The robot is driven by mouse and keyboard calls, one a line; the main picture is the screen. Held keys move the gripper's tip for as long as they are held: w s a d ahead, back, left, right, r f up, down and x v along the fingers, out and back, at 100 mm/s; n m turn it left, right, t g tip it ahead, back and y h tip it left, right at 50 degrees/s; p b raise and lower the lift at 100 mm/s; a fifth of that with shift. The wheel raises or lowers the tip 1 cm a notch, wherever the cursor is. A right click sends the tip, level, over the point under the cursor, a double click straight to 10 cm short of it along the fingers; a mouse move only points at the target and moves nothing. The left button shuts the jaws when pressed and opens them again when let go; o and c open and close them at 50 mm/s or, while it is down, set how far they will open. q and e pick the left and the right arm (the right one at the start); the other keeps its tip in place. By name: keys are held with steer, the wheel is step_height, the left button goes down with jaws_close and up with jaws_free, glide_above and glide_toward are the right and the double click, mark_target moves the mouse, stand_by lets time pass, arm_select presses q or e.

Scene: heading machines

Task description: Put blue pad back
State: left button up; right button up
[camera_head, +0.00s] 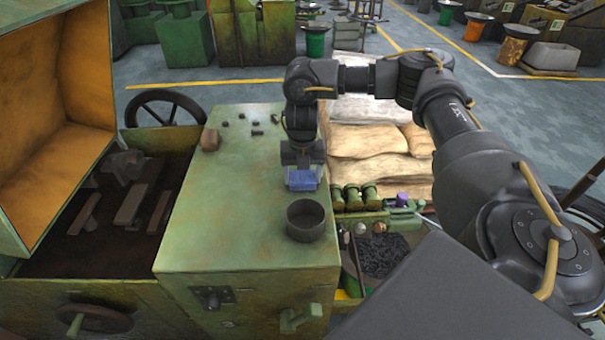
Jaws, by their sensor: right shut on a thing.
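The blue pad (302,181) is a small blue block at the right edge of the green machine top (225,230). My right gripper (303,168) points down over it and is shut on it. The fingertips are small and partly hidden, and I cannot tell whether the pad touches the machine top or is just above it. My left gripper is not in view.
A dark round cup (306,220) stands just in front of the pad. A brown block (210,139) and several small dark parts lie at the back of the top. Stacked sacks (375,143) and a bin of dark parts (385,257) are at the right.

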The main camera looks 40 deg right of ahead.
mark_target(302, 177)
steer(key=shift+a, duration=0.1)
steer(key=shift+f, duration=0.15)
steer(key=o, duration=0.9)
step_height(302, 177, up, 12)
steer(key=shift+r, duration=0.2)
steer(key=shift+r, duration=0.1)
stand_by(0.4)
